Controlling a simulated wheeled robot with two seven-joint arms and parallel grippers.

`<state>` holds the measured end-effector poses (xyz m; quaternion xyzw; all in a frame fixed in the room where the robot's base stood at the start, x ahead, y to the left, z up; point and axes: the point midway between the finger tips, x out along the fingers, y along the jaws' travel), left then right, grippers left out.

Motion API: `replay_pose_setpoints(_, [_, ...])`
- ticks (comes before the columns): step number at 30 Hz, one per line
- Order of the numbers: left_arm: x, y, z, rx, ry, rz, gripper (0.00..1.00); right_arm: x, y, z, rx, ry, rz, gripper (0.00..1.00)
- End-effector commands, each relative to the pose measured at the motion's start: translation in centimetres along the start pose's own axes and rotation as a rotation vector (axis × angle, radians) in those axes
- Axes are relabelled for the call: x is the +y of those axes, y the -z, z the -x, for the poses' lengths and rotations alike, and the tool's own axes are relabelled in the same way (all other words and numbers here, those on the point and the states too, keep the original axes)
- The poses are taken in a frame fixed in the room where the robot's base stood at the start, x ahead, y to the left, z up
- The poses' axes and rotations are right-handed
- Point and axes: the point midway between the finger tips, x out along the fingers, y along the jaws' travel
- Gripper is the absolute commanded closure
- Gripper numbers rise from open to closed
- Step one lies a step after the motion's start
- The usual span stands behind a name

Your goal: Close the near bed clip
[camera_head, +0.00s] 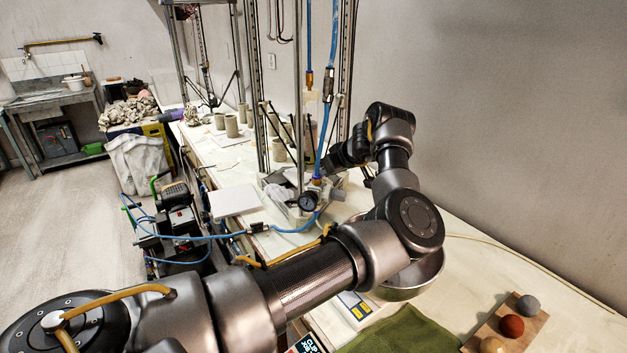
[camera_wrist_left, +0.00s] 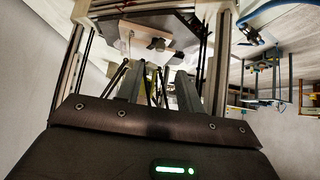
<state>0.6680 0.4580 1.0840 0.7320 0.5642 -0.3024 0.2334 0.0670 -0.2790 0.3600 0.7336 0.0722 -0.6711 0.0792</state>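My left arm comes in from the left in the head view and bends back toward the tall delta printer (camera_head: 300,120). My left gripper (camera_head: 330,162) is at the printer's near side, small and partly hidden among rods and hoses. In the left wrist view its two grey fingers (camera_wrist_left: 159,78) stand apart with a gap between them, and no object shows held there. Beyond the fingertips is a pale plate (camera_wrist_left: 143,32) with a small dark fitting (camera_wrist_left: 158,44) on it. I cannot tell whether this fitting is the near bed clip, or whether a clip is open. My right gripper is not in view.
Printer uprights and thin rods crowd around my left gripper. A pressure gauge (camera_head: 309,201) and blue hoses (camera_head: 285,228) are close by. Balls on a wooden board (camera_head: 537,327) and a green cloth (camera_head: 400,337) lie at the front right.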

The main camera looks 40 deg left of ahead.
Motion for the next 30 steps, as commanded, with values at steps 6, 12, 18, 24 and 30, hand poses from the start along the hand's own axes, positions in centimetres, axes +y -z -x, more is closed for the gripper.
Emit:
replay_pose_setpoints(6, [-0.1, 0.2, -4.1, -0.002, 0.004, -0.001, 0.63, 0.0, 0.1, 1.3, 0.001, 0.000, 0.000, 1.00])
replay_pose_setpoints(12, [-0.1, 0.1, -7.2, -0.002, 0.002, -0.002, 0.63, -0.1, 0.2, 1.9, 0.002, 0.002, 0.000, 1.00])
replay_pose_setpoints(18, [0.0, 0.0, -8.5, -0.001, 0.000, 0.000, 0.63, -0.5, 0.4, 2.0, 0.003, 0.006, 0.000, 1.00])
replay_pose_setpoints(24, [0.0, 0.0, -8.7, 0.000, 0.000, 0.000, 0.63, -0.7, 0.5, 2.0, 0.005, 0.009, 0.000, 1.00])
replay_pose_setpoints(30, [0.0, 0.0, -8.7, 0.000, 0.000, 0.000, 0.79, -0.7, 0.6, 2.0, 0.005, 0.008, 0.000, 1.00])
